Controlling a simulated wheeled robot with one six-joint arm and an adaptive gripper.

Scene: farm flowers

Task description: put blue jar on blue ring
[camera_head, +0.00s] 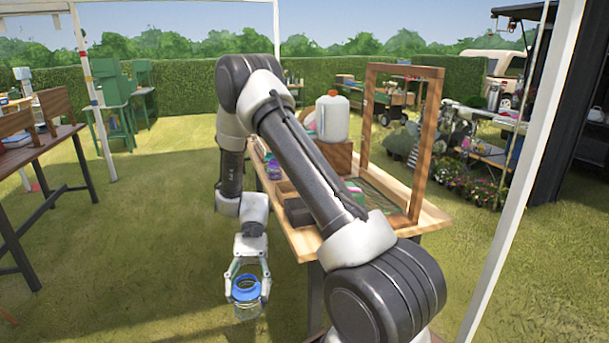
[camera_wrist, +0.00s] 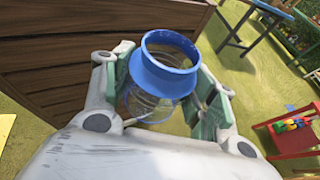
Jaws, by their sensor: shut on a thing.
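The blue jar (camera_head: 247,293) is a clear glass jar with a wide blue collar and an open mouth. My gripper (camera_head: 247,284) is shut around it, with one finger on each side. It holds the jar in the air over the grass, left of the wooden table, roughly upright in the head view. I cannot make out a blue ring in either view.
The wooden table (camera_head: 430,218) carries a white jug (camera_head: 332,117), a wooden frame (camera_head: 413,150) and small jars (camera_head: 274,170). My arm hides part of it. Another table (camera_head: 35,145) stands at left. A red stand (camera_wrist: 292,138) shows in the wrist view. Open grass lies left.

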